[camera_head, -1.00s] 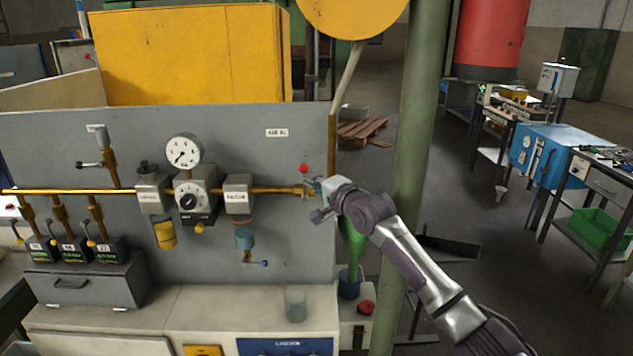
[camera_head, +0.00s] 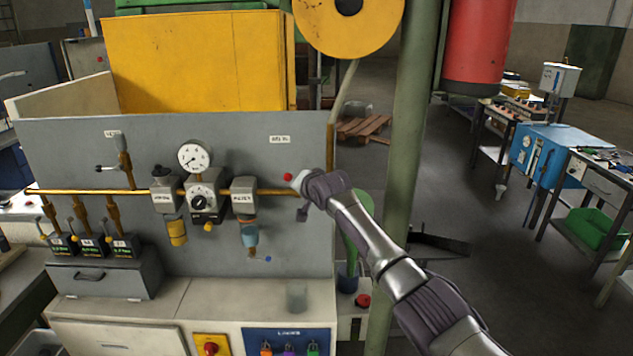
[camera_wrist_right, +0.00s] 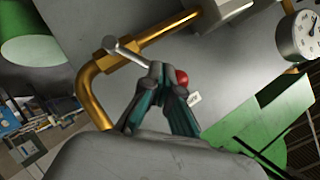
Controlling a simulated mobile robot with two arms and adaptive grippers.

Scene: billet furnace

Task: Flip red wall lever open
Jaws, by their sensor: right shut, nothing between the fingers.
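The red-tipped lever (camera_head: 288,177) is near the right end of the brass pipe on the grey wall panel, its red knob a little above the pipe. My right gripper (camera_head: 299,182) is just right of the knob, at the pipe's end, and hides most of the lever's stem. In the right wrist view the red knob (camera_wrist_right: 181,77) shows partly behind the fingertips of the gripper (camera_wrist_right: 164,76). The fingers are together with nothing held between them. I cannot tell whether they touch the lever. My left gripper is not in view.
The brass pipe (camera_head: 90,191) carries regulators and a gauge (camera_head: 194,157) left of the lever. A green post (camera_head: 406,150) stands right of the panel, close to my right arm. A cabinet top (camera_head: 210,300) lies below. A blue box (camera_head: 548,150) is farther right.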

